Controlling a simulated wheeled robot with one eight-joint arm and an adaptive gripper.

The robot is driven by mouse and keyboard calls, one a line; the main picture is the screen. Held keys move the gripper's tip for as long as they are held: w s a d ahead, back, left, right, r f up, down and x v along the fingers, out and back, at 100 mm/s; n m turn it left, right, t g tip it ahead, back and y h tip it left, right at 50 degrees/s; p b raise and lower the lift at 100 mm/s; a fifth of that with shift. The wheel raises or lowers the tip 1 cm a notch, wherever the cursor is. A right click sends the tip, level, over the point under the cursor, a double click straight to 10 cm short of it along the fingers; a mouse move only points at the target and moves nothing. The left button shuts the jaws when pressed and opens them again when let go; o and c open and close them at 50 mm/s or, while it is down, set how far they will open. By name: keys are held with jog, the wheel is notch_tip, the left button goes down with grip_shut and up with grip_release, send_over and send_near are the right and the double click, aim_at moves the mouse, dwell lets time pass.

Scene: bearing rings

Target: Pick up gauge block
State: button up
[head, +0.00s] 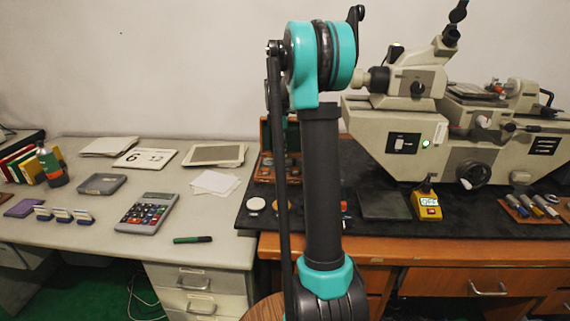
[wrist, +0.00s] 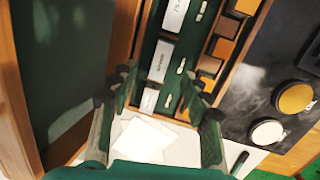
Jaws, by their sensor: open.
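A wooden case (wrist: 139,62) with a dark green lining stands open in the wrist view. In it lies a row of pale rectangular gauge blocks with dark markings: one at the top (wrist: 175,14), one in the middle (wrist: 159,61) and one lower down (wrist: 149,101). Smaller pale pieces lie to their right. My gripper (wrist: 160,84) is open and empty, its fingers over the case either side of the middle and lower blocks. I cannot tell its height above them. In the head view the case (head: 265,137) is partly hidden behind my arm.
Brown and orange blocks (wrist: 224,48) fill the case's right compartments. Round discs, one yellow-topped (wrist: 295,98) and one white (wrist: 267,132), lie on the dark mat right of it. A measuring machine (head: 400,125) stands right; a calculator (head: 146,213) lies left.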

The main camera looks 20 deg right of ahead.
aim_at(285, 160)
jog(key=shift+w+d+f, duration=0.1)
jog(key=shift+d+f, duration=0.05)
jog(key=shift+f, duration=1.2)
jog(key=shift+w+d+f, duration=0.1)
jog(key=shift+d+f, duration=0.05)
jog(key=shift+f, duration=1.2)
jog(key=shift+c, duration=0.3)
grip_shut()
